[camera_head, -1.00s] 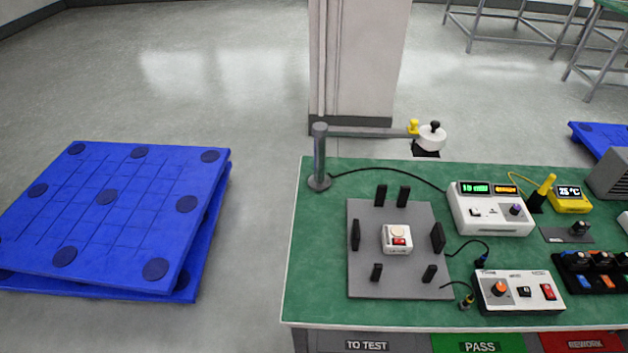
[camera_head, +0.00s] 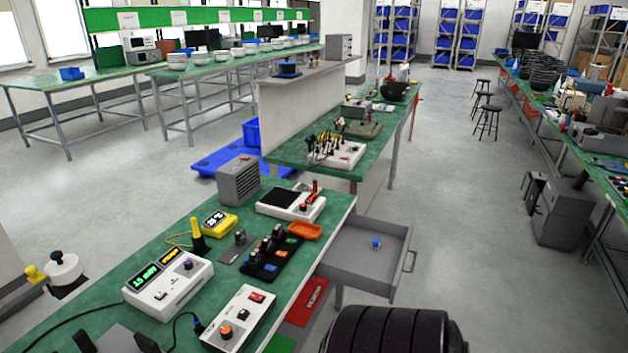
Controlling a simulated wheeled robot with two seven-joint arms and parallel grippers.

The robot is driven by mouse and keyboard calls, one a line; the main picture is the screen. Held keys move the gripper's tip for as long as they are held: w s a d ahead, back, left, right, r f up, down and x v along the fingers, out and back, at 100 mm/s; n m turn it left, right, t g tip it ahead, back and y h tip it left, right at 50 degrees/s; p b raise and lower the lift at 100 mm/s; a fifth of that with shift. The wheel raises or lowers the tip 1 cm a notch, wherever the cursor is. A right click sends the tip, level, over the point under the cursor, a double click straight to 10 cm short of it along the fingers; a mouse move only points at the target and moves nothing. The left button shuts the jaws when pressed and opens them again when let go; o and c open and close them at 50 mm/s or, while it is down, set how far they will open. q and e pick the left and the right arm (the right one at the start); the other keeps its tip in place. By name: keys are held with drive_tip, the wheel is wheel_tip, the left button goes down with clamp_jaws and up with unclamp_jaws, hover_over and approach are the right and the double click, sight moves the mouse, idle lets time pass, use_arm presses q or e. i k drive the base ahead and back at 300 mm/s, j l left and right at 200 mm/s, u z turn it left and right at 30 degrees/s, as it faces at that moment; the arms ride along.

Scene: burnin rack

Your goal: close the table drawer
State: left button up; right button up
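The table drawer (camera_head: 352,270) is grey and stands pulled out from the right side of the near green-topped table (camera_head: 120,270). Its open top shows a small blue item (camera_head: 376,243) lying inside. A grey bar handle (camera_head: 409,262) is on the drawer's outer right face. Neither of my grippers is in view, so nothing of mine is seen touching the drawer.
The near table carries a white meter (camera_head: 168,282), a control box (camera_head: 240,318), a yellow display (camera_head: 219,222) and an orange tray (camera_head: 305,231). Grey floor (camera_head: 450,210) is clear right of the drawer.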

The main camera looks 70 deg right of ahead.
sight(351, 260)
drive_tip(key=k+l+z, duration=0.15)
drive_tip(key=z, duration=0.2)
drive_tip(key=k+l+z, duration=0.2)
drive_tip(key=z, duration=2.05)
drive_tip(key=l, duration=0.1)
